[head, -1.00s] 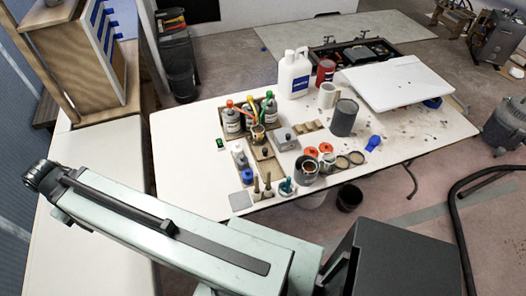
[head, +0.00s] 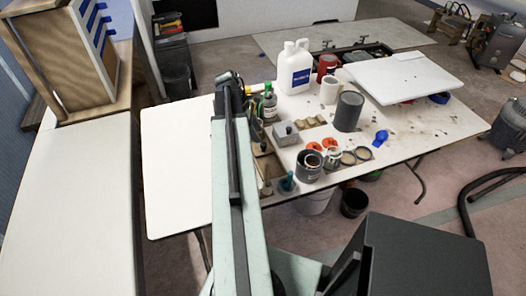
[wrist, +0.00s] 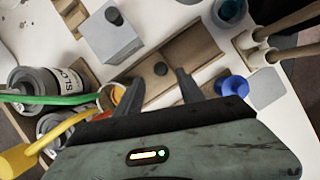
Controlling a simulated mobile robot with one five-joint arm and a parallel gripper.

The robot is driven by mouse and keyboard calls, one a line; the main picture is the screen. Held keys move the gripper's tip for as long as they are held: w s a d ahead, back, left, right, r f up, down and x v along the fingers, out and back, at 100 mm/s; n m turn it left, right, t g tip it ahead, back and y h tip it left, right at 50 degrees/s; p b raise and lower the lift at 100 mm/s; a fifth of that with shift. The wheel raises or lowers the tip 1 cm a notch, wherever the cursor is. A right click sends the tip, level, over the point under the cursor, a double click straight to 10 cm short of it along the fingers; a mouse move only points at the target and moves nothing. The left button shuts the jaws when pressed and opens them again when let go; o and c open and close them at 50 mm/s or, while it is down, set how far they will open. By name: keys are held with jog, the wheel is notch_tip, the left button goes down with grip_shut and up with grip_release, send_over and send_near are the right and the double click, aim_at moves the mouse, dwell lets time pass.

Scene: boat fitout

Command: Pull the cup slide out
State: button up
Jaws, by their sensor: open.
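The cup slide (wrist: 205,52) is a brown wooden channel that runs diagonally across the wrist view. A cup with an orange rim (wrist: 113,94) is at the slide's lower left end, partly hidden by the left finger. In the head view my arm hides most of the slide and my gripper.
A grey box with a knob (wrist: 112,35) lies beside the slide. Bottles with green and yellow tops (wrist: 35,82) crowd the left. A blue cup (wrist: 231,86) and wooden-handled tools (wrist: 262,45) are close on the right. The table's left part (head: 175,170) is clear.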

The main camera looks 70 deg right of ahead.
aim_at(263, 144)
jog(key=b+x, duration=0.6)
jog(key=x, duration=0.1)
jog(key=shift+w+f+b, duration=0.1)
jog(key=shift+f+b, duration=0.1)
jog(key=shift+b, duration=0.2)
jog(key=shift+s+f, duration=0.25)
jog(key=shift+f, duration=0.05)
jog(key=shift+r, duration=0.1)
grip_shut()
dwell(0.7)
